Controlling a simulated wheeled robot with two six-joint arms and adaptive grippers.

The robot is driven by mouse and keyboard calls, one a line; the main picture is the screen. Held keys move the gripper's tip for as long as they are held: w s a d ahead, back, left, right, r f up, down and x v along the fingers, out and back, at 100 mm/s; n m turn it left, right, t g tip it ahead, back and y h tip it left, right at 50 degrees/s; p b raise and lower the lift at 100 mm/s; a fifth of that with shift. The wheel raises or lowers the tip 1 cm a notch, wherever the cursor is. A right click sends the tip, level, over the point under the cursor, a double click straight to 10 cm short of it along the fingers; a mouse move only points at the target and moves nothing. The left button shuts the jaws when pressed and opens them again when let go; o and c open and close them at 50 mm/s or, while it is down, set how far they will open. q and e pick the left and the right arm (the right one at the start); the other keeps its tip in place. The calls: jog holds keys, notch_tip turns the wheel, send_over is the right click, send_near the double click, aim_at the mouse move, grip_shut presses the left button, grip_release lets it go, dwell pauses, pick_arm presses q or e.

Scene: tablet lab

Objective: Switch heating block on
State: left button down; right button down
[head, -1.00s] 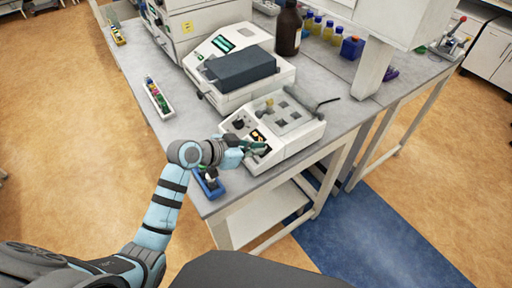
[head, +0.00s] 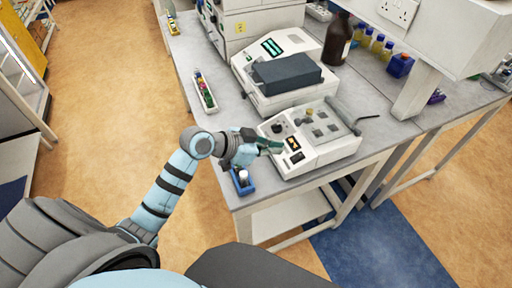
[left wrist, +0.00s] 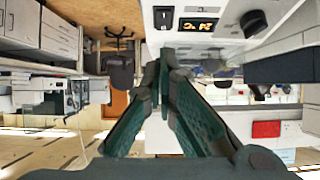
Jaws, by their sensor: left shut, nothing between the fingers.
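The heating block (head: 335,153) is a white bench device with a sloped front panel, near the front edge of the bench. Orange characters glow on its dark display (head: 293,143); the display also shows in the left wrist view (left wrist: 199,26). Beside it there is a small black switch-like part (left wrist: 163,17) and a black knob (left wrist: 254,22). My right gripper is not in view.
A larger white device with a dark grey top (head: 280,75) stands behind the heating block. A blue holder (head: 243,181) is close below my left gripper. A tray of small coloured items (head: 204,90) and a brown bottle (head: 337,38) are on the bench (head: 228,115).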

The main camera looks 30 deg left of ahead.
pick_arm(q)
jog(key=s+a, duration=0.1)
jog(key=s+a+r, duration=0.1)
jog(key=s, duration=0.1)
jog(key=s+a, duration=0.1)
jog(key=shift+s+a+r+b, duration=0.15)
jog(key=shift+a+r+b, duration=0.1)
jog(key=shift+a+b, duration=0.1)
